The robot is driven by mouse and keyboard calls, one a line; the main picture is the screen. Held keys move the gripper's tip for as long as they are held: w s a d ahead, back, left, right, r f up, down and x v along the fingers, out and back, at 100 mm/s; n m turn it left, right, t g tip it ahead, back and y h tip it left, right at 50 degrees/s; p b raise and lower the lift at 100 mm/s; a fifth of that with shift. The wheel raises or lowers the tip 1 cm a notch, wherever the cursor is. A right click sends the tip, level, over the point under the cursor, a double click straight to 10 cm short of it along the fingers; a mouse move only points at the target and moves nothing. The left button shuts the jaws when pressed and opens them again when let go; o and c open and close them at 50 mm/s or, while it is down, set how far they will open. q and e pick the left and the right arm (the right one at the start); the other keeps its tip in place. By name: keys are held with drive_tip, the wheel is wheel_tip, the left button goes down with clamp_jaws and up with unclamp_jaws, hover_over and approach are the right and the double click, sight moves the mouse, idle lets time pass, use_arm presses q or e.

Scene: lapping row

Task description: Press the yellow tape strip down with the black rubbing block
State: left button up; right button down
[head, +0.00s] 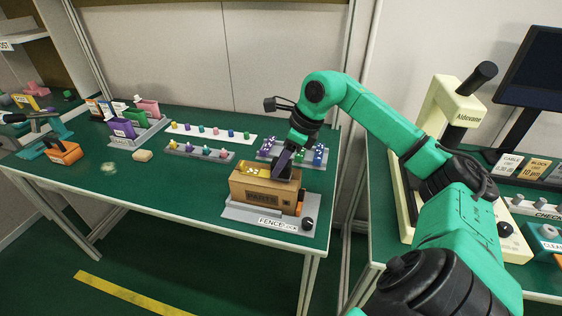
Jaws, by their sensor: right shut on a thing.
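My right gripper (284,167) reaches down over the open-looking top of a tan box marked PARTS (262,197). It is shut on a dark thing at the box's top, which looks like the black rubbing block; the fingers and arm hide most of it. I cannot make out the yellow tape strip for sure on the box; small pale and yellow bits show at its top left. Whether the block touches the box is too small to tell.
The box stands on a grey fence fixture (240,212) with a black knob (308,223) at the table's front right. Behind it are trays of coloured pegs (200,153). An orange item (63,152) is at left. A cream press (450,105) stands right. Yellow marking (130,295) lies on the floor.

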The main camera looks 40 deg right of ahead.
drive_tip(key=shift+r+p, duration=3.35)
drive_tip(key=shift+r, duration=0.15)
drive_tip(key=shift+f, duration=0.1)
drive_tip(key=w+a+p, duration=0.1)
drive_tip(key=p, duration=0.2)
drive_tip(key=w+a+p, duration=0.1)
drive_tip(key=w+p, duration=0.1)
drive_tip(key=p, duration=0.2)
drive_tip(key=shift+w+a, duration=0.1)
drive_tip(key=shift+a, duration=0.05)
wheel_tip(320, 180, down, 6)
drive_tip(key=b, duration=0.5)
drive_tip(key=shift+f+b, duration=0.45)
drive_tip(key=shift+b, duration=0.15)
